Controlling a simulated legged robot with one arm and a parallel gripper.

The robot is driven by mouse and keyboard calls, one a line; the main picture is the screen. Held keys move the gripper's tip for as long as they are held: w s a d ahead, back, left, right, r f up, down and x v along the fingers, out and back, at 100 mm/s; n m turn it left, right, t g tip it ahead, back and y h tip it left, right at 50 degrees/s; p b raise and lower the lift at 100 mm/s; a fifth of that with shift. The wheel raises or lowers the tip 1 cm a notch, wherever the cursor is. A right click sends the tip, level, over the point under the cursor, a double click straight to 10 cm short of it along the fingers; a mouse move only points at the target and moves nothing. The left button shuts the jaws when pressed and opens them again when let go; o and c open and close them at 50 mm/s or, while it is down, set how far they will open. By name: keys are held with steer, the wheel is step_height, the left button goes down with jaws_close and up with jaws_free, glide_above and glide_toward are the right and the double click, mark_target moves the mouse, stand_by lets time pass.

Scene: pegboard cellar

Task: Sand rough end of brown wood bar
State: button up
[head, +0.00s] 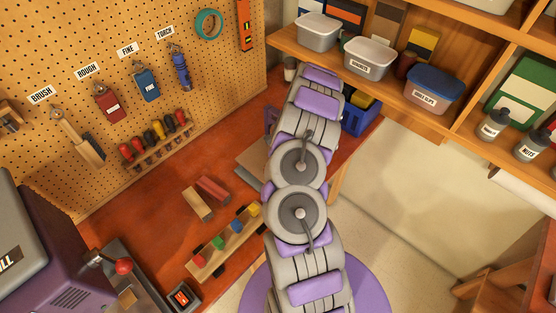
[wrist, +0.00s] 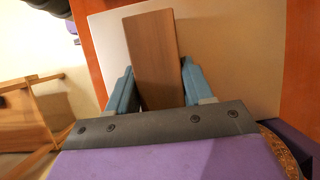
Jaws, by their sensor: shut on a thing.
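My gripper (wrist: 157,68) is shut on a brown wood bar (wrist: 152,45), with one blue-grey finger along each side. The bar sticks out past the fingertips over a pale flat board (wrist: 225,55); I cannot tell whether it touches it. I cannot tell a rough end on the visible part, and the near end is hidden by the gripper. In the head view my arm hides gripper and bar. A red tool under the ROUGH label (head: 108,103) and a blue tool under the FINE label (head: 146,85) hang on the pegboard.
On the red-brown bench (head: 225,145) lie a red bar (head: 213,189) and a tan bar (head: 197,204), beside a wooden rack (head: 228,241) with coloured blocks. A purple-grey machine (head: 45,240) stands at left. A blue bin (head: 361,117) sits at the bench's far end. Shelves overhang the right.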

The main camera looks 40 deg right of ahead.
steer(key=shift+s+d+p, duration=0.1)
steer(key=shift+s+p, duration=0.3)
steer(key=shift+s, duration=0.05)
stand_by(0.5)
steer(key=shift+w, duration=0.6)
stand_by(0.6)
steer(key=shift+s+a+r+p, duration=0.1)
steer(key=shift+a+p, duration=1.1)
steer(key=shift+a, duration=0.9)
steer(key=shift+d+r+p, duration=0.1)
steer(key=shift+r+p, duration=0.9)
steer(key=shift+r, duration=0.55)
steer(key=shift+r+p, duration=1.4)
steer(key=shift+r, duration=1.5)
steer(key=shift+s+f, duration=0.1)
